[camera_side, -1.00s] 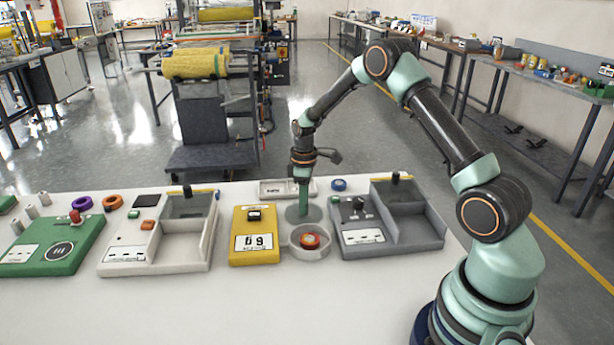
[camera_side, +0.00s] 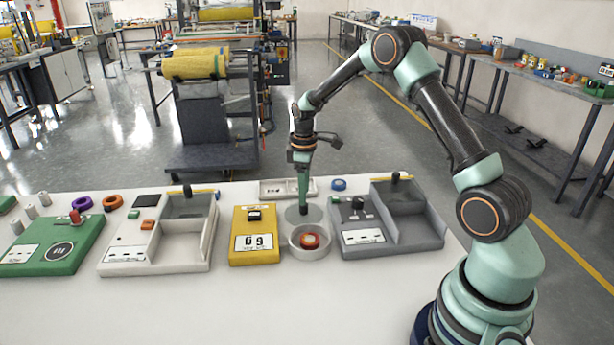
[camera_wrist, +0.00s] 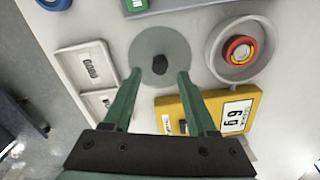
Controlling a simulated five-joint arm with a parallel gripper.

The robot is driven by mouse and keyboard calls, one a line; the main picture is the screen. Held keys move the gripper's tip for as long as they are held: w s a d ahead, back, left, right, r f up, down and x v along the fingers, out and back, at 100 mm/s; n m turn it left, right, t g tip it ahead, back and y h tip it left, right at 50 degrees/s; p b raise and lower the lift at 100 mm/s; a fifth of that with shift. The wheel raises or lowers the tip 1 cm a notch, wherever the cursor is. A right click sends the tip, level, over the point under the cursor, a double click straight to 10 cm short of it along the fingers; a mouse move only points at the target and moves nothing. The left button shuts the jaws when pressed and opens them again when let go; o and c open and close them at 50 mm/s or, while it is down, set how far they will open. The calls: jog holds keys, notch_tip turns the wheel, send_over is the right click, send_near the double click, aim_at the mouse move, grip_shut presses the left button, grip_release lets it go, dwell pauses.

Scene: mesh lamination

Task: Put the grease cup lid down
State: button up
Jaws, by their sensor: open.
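The grease cup lid is a round grey disc (camera_wrist: 172,43) with a dark knob at its centre. It lies flat on the white table behind the cup, as the side view also shows (camera_side: 291,214). My gripper (camera_wrist: 160,74) is open, its two fingertips on either side of the knob's line with clear gaps. In the side view my gripper (camera_side: 303,208) points down just over the lid. The grease cup (camera_side: 310,253) is a pale round dish, open on top, with a red and yellow round piece (camera_wrist: 239,50) inside. The knob is hidden by the fingers in the side view.
A yellow block with a number label (camera_side: 254,255) stands left of the cup. A grey compartment tray (camera_side: 420,240) stands right. A flat pale tray (camera_wrist: 86,66) and a blue ring (camera_side: 339,184) lie near the lid. The table's front is clear.

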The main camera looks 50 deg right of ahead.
notch_tip(320, 180, up, 8)
jog(key=s+a+r+m+t, duration=0.3)
jog(key=s+a+r, duration=0.55)
jog(key=r, duration=0.25)
jog(key=s+a+m+t, duration=0.2)
jog(key=s+a, duration=0.4)
jog(key=s, duration=0.3)
jog(key=shift+s+a+r+m+t, duration=0.2)
jog(key=shift+s+r+m+t, duration=0.1)
jog(key=shift+m, duration=0.2)
